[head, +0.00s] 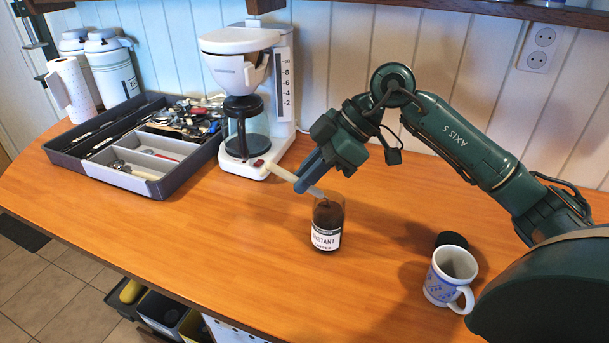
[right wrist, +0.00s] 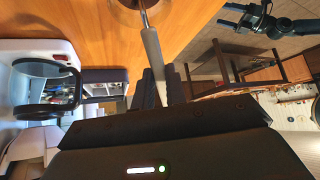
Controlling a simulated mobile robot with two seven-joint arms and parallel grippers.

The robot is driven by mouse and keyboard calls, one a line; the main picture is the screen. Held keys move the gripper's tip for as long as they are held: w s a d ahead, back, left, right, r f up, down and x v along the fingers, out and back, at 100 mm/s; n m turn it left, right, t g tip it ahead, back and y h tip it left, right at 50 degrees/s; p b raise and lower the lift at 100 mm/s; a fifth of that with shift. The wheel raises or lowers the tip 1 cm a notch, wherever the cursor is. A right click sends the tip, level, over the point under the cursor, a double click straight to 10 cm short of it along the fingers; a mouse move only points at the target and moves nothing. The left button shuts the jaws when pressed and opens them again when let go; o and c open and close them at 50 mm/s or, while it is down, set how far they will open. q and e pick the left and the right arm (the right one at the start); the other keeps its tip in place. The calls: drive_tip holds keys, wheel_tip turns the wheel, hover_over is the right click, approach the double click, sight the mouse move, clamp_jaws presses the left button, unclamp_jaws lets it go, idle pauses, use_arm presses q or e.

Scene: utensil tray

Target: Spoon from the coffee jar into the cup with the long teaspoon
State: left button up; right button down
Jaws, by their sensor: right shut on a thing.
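My right gripper (head: 308,172) is shut on the long teaspoon (head: 281,174), whose pale handle slants up to the left. The teaspoon's lower end reaches into the open mouth of the coffee jar (head: 326,241); its bowl is hidden. The jar is glass with dark contents and an "INSTANT" label, and stands upright. In the right wrist view the teaspoon (right wrist: 153,52) runs up to the jar (right wrist: 128,4) at the top edge. The cup (head: 441,288), white with blue marks, stands upright at the right, apart from the gripper.
A coffee maker (head: 229,167) stands behind and left of the jar. A grey utensil tray (head: 167,189) is at the far left. A dark round thing (head: 451,239) lies behind the cup. The wooden counter (head: 200,243) is clear between jar and cup and in front.

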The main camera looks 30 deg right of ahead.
sight(278, 167)
wheel_tip(278, 167, up, 4)
drive_tip(key=p, duration=0.3)
drive_tip(key=shift+r, duration=0.2)
drive_tip(key=p, duration=0.2)
drive_tip(key=shift+w+a+r+h+p, duration=0.1)
drive_tip(key=shift+a+r+h+p, duration=0.2)
drive_tip(key=shift+a+r+p, duration=0.1)
drive_tip(key=shift+w+a+f+g+h, duration=0.15)
drive_tip(key=shift+a+f+g+h, duration=0.15)
drive_tip(key=shift+h, duration=0.1)
drive_tip(key=shift+w+a+r+g+h, duration=0.15)
drive_tip(key=shift+w+a+r+h, duration=0.05)
drive_tip(key=shift+a+h, duration=0.3)
drive_tip(key=shift+w+a+r+g+h, duration=0.2)
drive_tip(key=shift+a+h, duration=0.15)
drive_tip(key=shift+h, duration=0.15)
drive_tip(key=shift+a+r+h, duration=0.1)
drive_tip(key=shift+a+h, duration=0.05)
drive_tip(key=shift+h, duration=0.25)
use_arm(q)
drive_tip(key=shift+s+a+r+g+y, duration=0.3)
drive_tip(key=shift+a+r, duration=0.1)
drive_tip(key=shift+a, duration=0.1)
drive_tip(key=shift+s+a+r+g+y, duration=0.2)
drive_tip(key=shift+a+r+y, duration=0.1)
drive_tip(key=shift+a+r, duration=0.15)
